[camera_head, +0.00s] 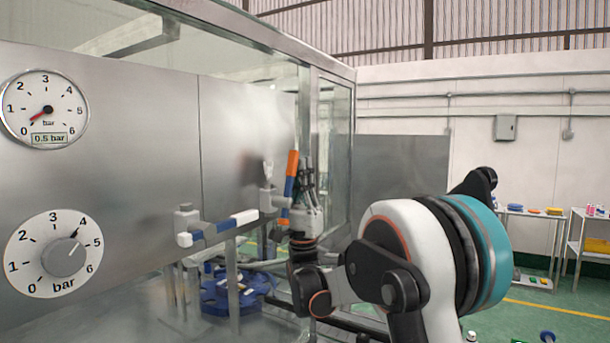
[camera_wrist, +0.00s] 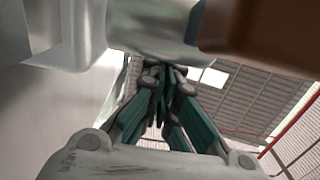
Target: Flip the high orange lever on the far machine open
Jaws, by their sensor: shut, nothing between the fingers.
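The high orange lever (camera_head: 292,164) stands nearly upright on the far machine, with a blue lower part, in the head view. My gripper (camera_head: 307,172) is just right of the lever, pointing up beside it. I cannot tell whether they touch. In the wrist view my gripper's green fingers (camera_wrist: 163,80) are together with nothing between them, below a grey metal part (camera_wrist: 160,30). A large brown-orange surface (camera_wrist: 265,35) fills the upper right of that view, close to the camera; it may be the lever.
A blue round fixture (camera_head: 225,295) sits below. A steel panel with a gauge (camera_head: 45,109) and a dial (camera_head: 54,254) stands left. A glass enclosure post (camera_head: 303,115) rises behind the lever.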

